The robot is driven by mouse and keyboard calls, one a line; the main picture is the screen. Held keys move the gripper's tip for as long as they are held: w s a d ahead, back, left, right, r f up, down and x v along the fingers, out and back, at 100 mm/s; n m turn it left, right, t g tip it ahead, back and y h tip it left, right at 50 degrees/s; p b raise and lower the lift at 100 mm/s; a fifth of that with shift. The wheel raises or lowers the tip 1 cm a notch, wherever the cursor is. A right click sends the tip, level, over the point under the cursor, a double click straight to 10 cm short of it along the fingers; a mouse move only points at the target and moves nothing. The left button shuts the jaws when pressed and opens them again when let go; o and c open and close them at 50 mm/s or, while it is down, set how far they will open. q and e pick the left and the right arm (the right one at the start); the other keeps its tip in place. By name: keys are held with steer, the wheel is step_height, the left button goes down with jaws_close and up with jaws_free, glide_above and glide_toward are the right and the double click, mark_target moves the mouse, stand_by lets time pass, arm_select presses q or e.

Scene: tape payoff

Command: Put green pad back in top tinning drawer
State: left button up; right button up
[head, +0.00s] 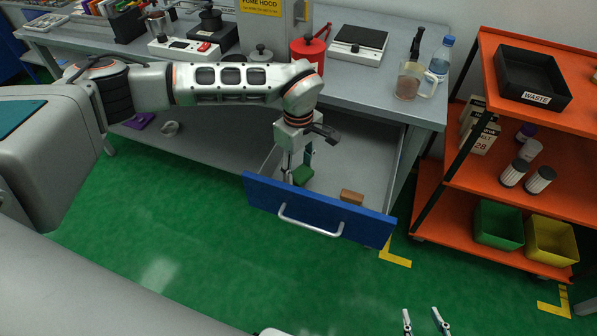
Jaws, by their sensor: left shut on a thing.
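The blue-fronted drawer (318,211) is pulled open below the grey bench. My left gripper (297,170) reaches down into the left part of the drawer, behind its front panel. It is shut on the green pad (303,176), which shows at the fingertips, low inside the drawer. The front panel hides part of the fingers, and I cannot tell whether the pad touches the drawer floor. My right gripper (425,324) is at the bottom edge of the view, over the green floor, with its fingers apart and empty.
A brown block (351,197) lies in the drawer, right of the pad. The bench (340,84) above holds a red can (308,52), a scale (359,43), a glass mug (413,82) and a water bottle (441,59). An orange shelf (545,183) stands at the right.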

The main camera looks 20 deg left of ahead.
arm_select(q)
steer(key=shift+f, duration=0.85)
steer(key=shift+f, duration=0.2)
steer(key=o, duration=1.2)
steer(key=shift+c, duration=0.2)
